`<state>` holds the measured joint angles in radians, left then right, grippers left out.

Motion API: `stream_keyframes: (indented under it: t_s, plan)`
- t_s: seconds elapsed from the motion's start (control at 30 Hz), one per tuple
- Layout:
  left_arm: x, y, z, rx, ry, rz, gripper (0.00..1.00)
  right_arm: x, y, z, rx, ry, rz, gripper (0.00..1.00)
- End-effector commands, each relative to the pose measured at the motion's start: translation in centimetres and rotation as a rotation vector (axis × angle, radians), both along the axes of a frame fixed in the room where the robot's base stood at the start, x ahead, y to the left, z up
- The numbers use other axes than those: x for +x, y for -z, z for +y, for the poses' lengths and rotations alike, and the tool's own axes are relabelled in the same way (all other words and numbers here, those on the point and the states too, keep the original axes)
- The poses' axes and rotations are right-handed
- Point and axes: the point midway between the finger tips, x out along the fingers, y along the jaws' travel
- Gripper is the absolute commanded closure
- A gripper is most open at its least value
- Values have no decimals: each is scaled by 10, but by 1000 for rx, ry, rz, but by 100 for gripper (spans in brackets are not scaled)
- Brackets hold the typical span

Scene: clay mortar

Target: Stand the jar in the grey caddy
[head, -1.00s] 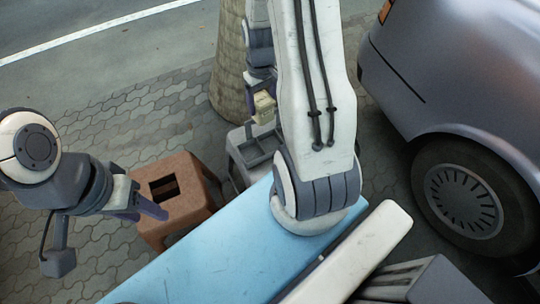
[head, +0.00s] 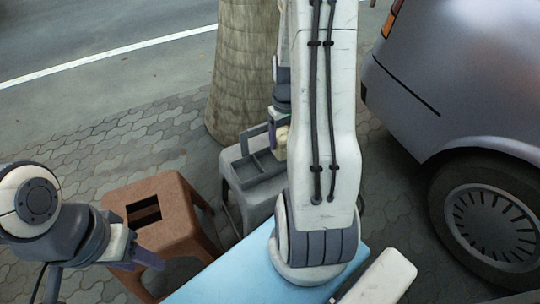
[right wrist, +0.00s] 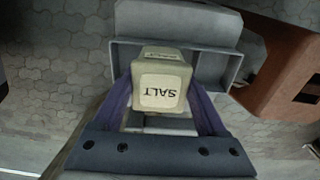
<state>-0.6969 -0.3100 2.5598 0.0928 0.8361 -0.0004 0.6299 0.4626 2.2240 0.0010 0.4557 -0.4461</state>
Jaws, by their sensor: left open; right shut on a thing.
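The jar is a cream, squarish container labelled SALT; it shows in the right wrist view (right wrist: 162,82) and partly in the head view (head: 281,139). My right gripper (right wrist: 160,108) is shut on it, a purple finger on each side. The grey caddy (head: 236,160), with compartments and a raised handle, sits on a grey stool (head: 238,196) in the head view. The jar is at the caddy's right side there; the caddy also shows behind the jar in the right wrist view (right wrist: 215,62). My left gripper (head: 143,260) is open and empty at lower left.
A brown stool (head: 173,205) with a square hole in its seat stands left of the grey stool. A blue surface (head: 225,275) lies in front. A tree trunk (head: 240,75) rises behind, and a parked car (head: 460,85) is at right.

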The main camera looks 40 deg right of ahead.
Motion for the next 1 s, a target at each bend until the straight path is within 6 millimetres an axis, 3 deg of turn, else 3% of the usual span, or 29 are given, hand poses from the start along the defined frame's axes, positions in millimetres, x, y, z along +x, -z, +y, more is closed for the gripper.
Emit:
stream_keyframes:
  t_s: [0.03, 0.2, 0.37, 0.6, 1.0]
  plan:
    - [0, 7, 0, 0, 0, 0, 50, 8, 10, 8, 0, -7, 1, 100]
    - [0, 13, 0, 0, 0, 0, 50, 25, 22, 24, 0, -2, -1, 100]
    - [0, 16, 0, 0, 0, 0, 50, 29, 28, 28, -1, 1, -1, 100]
    - [0, 33, 0, 0, 0, 0, 50, 28, 63, 28, 0, 2, 1, 100]
    - [0, 33, 0, 0, 0, 0, 50, 29, 67, 27, -1, 1, -1, 100]
